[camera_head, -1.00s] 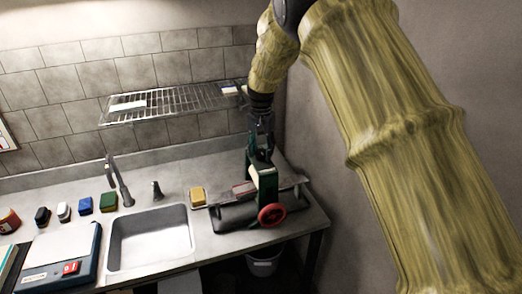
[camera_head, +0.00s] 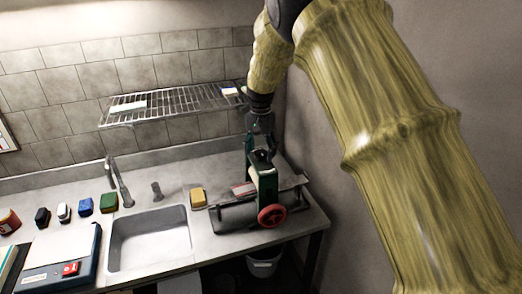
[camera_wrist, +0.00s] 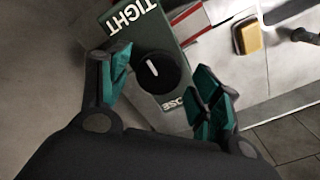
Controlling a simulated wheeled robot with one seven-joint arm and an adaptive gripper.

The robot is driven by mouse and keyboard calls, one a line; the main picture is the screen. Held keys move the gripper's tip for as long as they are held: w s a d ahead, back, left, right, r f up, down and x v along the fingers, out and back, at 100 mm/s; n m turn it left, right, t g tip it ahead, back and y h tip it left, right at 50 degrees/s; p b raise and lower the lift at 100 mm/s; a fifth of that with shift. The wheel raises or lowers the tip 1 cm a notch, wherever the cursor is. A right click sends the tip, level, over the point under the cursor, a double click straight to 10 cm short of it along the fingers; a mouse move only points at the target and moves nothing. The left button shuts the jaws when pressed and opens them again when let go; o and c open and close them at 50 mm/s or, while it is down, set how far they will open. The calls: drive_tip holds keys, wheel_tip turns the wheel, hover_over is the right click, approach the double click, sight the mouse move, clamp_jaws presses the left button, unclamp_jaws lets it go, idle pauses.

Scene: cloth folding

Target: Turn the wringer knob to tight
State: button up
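The wringer (camera_head: 267,186) is a green upright frame with rollers and a red handwheel, standing at the right end of the counter. In the wrist view its round black knob (camera_wrist: 168,77) sits on the green plate (camera_wrist: 178,22). A white TIGHT label (camera_wrist: 130,17) is above the knob, and a partly hidden label ending in "OSE" (camera_wrist: 173,103) is below it. The knob's short white mark slants, its upper end towards TIGHT. My gripper (camera_wrist: 160,65) is open, its teal fingers on either side of the knob, apparently with gaps. It also shows above the wringer in the head view (camera_head: 261,147).
A yellow sponge (camera_head: 197,197) lies left of the wringer, beside the sink (camera_head: 150,240). A wire rack (camera_head: 175,103) hangs on the wall behind, left of my arm. The side wall (camera_head: 310,130) is close on the right. A bucket (camera_head: 264,263) stands below the counter.

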sight(261, 152)
wheel_tip(261, 152, up, 12)
idle(0.9)
drive_tip(key=shift+f, duration=0.1)
